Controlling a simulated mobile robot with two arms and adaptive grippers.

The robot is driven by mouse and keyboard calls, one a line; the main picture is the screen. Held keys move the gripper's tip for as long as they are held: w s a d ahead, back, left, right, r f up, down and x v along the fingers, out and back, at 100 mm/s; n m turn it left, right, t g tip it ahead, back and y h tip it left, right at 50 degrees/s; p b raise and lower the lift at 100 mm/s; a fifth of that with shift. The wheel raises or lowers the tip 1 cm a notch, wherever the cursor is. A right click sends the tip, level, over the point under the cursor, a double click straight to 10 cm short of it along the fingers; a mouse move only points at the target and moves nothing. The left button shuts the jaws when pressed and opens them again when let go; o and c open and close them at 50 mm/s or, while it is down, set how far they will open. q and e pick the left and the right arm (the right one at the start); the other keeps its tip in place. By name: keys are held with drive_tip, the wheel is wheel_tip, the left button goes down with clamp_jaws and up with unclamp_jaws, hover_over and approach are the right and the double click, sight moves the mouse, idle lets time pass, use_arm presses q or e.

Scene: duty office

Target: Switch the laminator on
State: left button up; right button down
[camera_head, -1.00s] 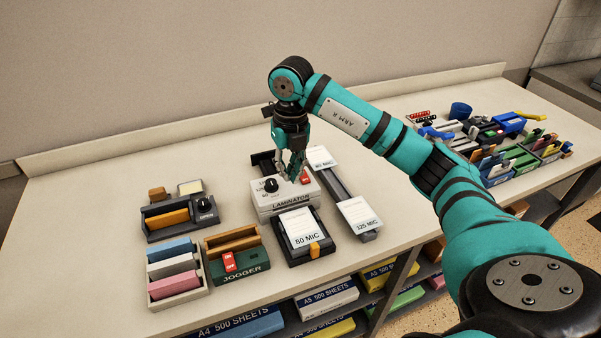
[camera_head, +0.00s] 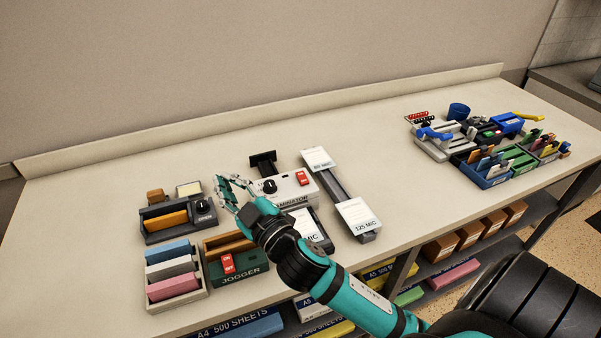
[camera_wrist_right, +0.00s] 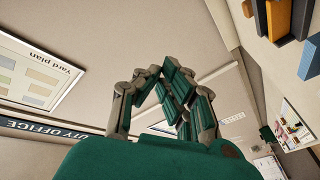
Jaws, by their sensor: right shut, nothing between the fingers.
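The laminator (camera_head: 298,198) is a white box on the bench, its front label partly covered by my right arm. Its red rocker switch (camera_head: 303,178) shows clear on the right of its top, with a black dial (camera_head: 269,186) on the left. I cannot read the switch position. My right gripper (camera_head: 224,184) is shut and empty, to the left of the laminator and apart from the switch, its fingers pointing away toward the wall. In the right wrist view the fingers (camera_wrist_right: 172,75) converge in front of wall and ceiling. My left gripper is not in view.
The green jogger (camera_head: 240,278) with its red switch stands at front left, near a dark unit with a dial (camera_head: 204,211) and a tray of coloured blocks (camera_head: 180,299). A long pouch rack (camera_head: 338,191) stands right of the laminator. Mid-right bench is clear.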

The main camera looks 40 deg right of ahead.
drive_tip(key=s+d+f+m+g+h, duration=0.1)
drive_tip(key=s+f+g, duration=0.1)
drive_tip(key=f, duration=0.3)
drive_tip(key=s+d+f+m+g+h, duration=0.1)
drive_tip(key=s+d+f+m+g, duration=0.1)
drive_tip(key=s+f+g, duration=0.1)
drive_tip(key=s+d+f+m+g+h, duration=0.1)
drive_tip(key=s+f+m+g, duration=0.1)
drive_tip(key=s+f, duration=0.2)
drive_tip(key=shift+s+d+f+g, duration=0.15)
drive_tip(key=shift+f, duration=0.55)
drive_tip(key=shift+s+d+f+g, duration=0.1)
drive_tip(key=shift+d+f+g, duration=0.05)
drive_tip(key=shift+f, duration=0.5)
drive_tip(key=s+a+f+m+g+y, duration=0.1)
drive_tip(key=s+f+g, duration=0.6)
drive_tip(key=s+f, duration=0.5)
drive_tip(key=s+f+g, duration=0.1)
drive_tip(key=s+f, duration=0.2)
drive_tip(key=f, duration=0.9)
drive_tip(key=s+f+g, duration=0.1)
drive_tip(key=s+f, duration=0.3)
drive_tip(key=f, duration=0.9)
drive_tip(key=s+d+f+g, duration=0.1)
drive_tip(key=s+d+f, duration=0.1)
drive_tip(key=s+f, duration=1.3)
drive_tip(key=shift+s+d+g+b, duration=0.15)
drive_tip(key=shift+s+g+b, duration=0.15)
drive_tip(key=shift+s+b, duration=0.15)
